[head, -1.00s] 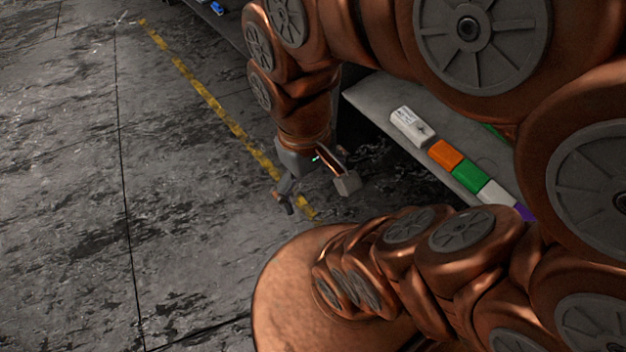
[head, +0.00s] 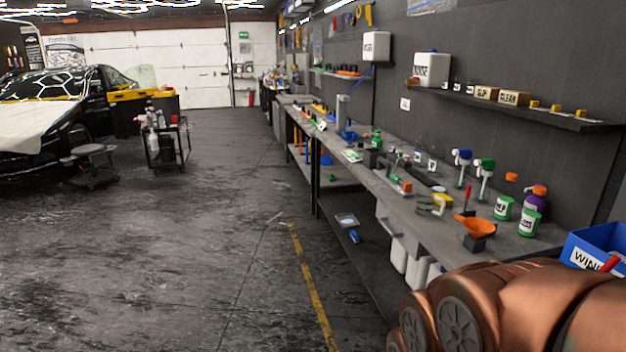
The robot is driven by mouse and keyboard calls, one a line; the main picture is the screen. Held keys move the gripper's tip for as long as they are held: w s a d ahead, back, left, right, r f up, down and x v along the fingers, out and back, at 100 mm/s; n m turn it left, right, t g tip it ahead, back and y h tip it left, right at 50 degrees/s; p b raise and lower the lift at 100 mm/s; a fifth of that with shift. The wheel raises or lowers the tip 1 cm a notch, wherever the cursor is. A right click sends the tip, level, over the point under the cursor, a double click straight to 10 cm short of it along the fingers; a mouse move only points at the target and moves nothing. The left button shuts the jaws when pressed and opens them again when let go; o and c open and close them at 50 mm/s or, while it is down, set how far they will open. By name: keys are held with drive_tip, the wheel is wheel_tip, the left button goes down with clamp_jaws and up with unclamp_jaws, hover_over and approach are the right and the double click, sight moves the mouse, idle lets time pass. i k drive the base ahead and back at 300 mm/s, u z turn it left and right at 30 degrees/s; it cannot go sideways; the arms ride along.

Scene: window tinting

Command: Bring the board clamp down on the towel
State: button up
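I cannot make out the board clamp or the towel for certain among the small items on the long grey workbench (head: 400,192) at the right. A pale sheet (head: 38,122) lies over the front of the dark car at the left; I cannot tell what it is. My gripper is outside the head view. Only copper-coloured links of my arm show at the lower right, and they hide the near end of the bench.
A wall shelf (head: 540,114) is above. A cart (head: 166,145) and stool (head: 90,163) stand beside the car (head: 98,92). The floor between is clear.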

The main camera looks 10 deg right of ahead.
sight(614, 260)
drive_tip(key=z, duration=1.25)
drive_tip(key=i, duration=1.15)
drive_tip(key=z, duration=0.3)
